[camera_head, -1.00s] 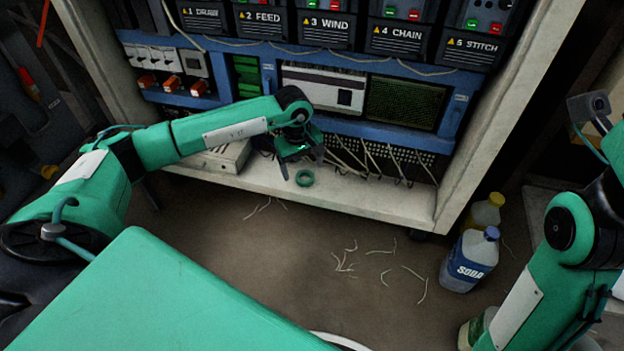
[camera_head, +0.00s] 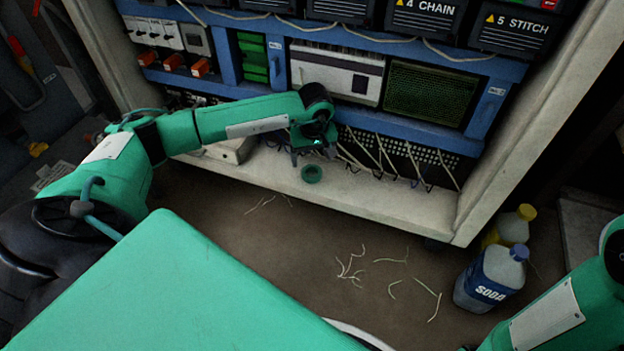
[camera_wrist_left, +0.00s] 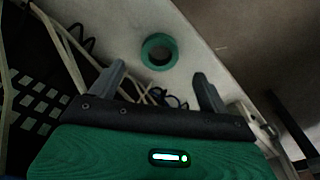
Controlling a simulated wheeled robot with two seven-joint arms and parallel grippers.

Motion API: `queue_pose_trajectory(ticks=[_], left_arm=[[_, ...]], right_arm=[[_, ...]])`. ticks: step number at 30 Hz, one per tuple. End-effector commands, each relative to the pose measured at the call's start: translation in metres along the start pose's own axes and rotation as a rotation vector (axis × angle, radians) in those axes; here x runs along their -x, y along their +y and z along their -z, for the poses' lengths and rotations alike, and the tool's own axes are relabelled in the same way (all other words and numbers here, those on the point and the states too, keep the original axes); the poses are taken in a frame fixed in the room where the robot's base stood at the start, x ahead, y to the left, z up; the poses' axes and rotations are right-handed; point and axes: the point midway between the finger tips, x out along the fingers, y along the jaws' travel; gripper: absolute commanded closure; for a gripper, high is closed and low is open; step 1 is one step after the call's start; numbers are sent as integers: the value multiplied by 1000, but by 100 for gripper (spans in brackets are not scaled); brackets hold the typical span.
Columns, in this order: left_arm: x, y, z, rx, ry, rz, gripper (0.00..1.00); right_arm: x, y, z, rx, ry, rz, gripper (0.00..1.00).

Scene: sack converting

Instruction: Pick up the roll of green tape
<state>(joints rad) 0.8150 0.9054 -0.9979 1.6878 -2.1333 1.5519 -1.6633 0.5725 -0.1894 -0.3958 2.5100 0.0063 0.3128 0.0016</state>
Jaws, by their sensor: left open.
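The roll of green tape (camera_head: 311,174) lies flat on the white bottom ledge of the cabinet, near its front edge. In the left wrist view the roll (camera_wrist_left: 146,42) shows as a green ring ahead of my fingertips and between their lines. My left gripper (camera_head: 322,157) is open and empty, just behind and above the roll, and apart from it. Its two grey fingers (camera_wrist_left: 160,84) show spread in the left wrist view. Of my right arm only green links show at the right edge; its gripper is out of view.
The cabinet's white ledge (camera_head: 390,205) has loose cables (camera_head: 385,160) hanging behind the roll. A grey box (camera_head: 233,150) sits on the ledge to the left. A soda jug (camera_head: 490,280) and a yellow-capped bottle (camera_head: 510,228) stand on the floor at right. Scraps (camera_head: 350,270) litter the floor.

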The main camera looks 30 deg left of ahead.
Motion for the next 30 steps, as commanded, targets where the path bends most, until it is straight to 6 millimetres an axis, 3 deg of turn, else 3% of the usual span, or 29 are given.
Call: queue_pose_trajectory(ticks=[8,15,24,25,30], left_arm=[[-23,0,0,0,-1,-1,21],[-59,0,0,2,-1,0,21],[-63,0,0,1,0,-1,21],[-63,0,0,1,0,-1,23],[-63,0,0,1,0,-1,56]], right_arm=[[10,-2,4,0,3,-3,64],[27,-5,11,0,9,-9,64],[20,-7,13,-6,23,-15,64],[20,-7,13,-7,23,-15,64],[21,-7,14,-7,24,-16,64]])
